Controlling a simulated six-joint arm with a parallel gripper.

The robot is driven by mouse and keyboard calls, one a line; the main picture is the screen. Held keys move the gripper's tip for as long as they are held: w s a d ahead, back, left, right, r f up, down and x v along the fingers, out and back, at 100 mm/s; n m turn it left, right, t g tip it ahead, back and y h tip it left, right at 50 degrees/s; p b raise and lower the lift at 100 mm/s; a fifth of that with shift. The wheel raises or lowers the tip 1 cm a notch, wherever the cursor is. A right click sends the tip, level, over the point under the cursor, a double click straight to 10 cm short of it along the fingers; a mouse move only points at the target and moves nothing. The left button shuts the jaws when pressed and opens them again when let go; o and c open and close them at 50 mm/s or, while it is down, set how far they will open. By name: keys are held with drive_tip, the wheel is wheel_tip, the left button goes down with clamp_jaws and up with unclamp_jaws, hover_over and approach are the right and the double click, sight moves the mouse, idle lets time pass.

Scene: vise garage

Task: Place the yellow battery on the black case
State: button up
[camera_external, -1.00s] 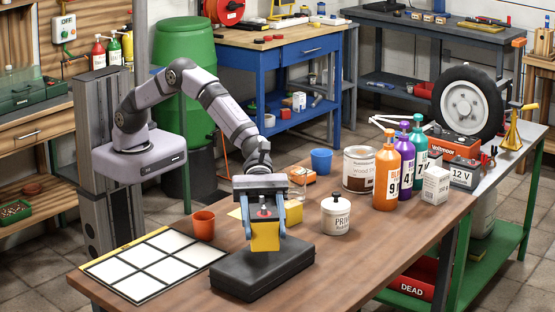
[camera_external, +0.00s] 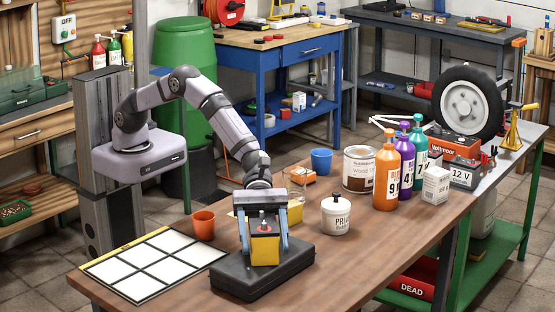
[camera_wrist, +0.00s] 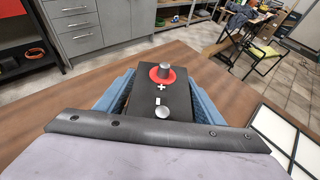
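The yellow battery (camera_external: 265,252) has a dark top with a red-ringed terminal and is upright between the blue fingers of my gripper (camera_external: 264,242). In the wrist view the battery's dark top (camera_wrist: 160,98), with plus and minus marks, fills the space between the fingers, which press on both sides. My gripper is shut on it. The black case (camera_external: 300,262) lies flat near the table's front edge. The battery is directly over the middle of the case, with its bottom at or very near the lid; I cannot tell whether they touch.
A white-celled panel (camera_external: 155,265) lies left of the case, with an orange cup (camera_external: 203,225) behind it. A white jar (camera_external: 336,216) stands to the right. A paint can (camera_external: 359,170) and several bottles stand farther back. The table's front right is clear.

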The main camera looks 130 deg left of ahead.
sight(262, 214)
drive_tip(key=shift+o, duration=0.2)
drive_tip(key=shift+r, duration=0.2)
drive_tip(key=b+v, duration=0.2)
drive_tip(key=v, duration=1)
drive_tip(key=shift+r, duration=0.1)
